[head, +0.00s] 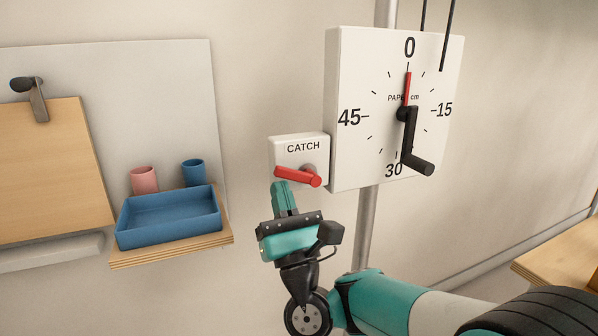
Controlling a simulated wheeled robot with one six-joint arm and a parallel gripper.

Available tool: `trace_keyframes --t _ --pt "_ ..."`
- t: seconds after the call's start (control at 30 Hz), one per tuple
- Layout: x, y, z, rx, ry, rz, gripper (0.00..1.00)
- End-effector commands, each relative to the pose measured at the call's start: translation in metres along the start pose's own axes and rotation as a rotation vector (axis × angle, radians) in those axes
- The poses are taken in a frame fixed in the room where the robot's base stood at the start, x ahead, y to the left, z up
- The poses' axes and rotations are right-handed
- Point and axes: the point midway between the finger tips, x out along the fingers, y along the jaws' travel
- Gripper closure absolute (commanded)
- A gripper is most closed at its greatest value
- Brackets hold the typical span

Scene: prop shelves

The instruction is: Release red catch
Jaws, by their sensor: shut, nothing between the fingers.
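The red catch (298,177) is a short lever on a white box labelled CATCH (284,151), mounted on the wall in the middle of the head view. The lever lies nearly level, sloping slightly down to the right, with a grey round pivot behind its right part. My gripper (281,186) is teal and black and points up at the box. Its fingers are shut with nothing between them. The fingertips appear just below the lever's left end; I cannot tell whether they touch it.
A white dial (371,84) with a red pointer and a black crank (410,140) stands right of the box, on a grey pole (367,225). A wooden shelf (220,243) at left bears a blue tray (168,231), a pink cup (144,180) and a blue cup (194,173).

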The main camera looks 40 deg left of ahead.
Motion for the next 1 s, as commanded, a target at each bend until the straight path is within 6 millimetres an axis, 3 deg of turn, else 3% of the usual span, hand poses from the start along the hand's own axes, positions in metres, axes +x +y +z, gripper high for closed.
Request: trace_keyframes --t 0.27,0.53,1.0 --pt "-0.005 -0.007 -0.002 -0.008 -0.001 -0.008 1.00" --pt "-0.036 0.000 -0.035 -0.014 0.001 -0.012 1.00" --pt "-0.074 0.008 -0.030 -0.017 -0.002 -0.015 1.00"
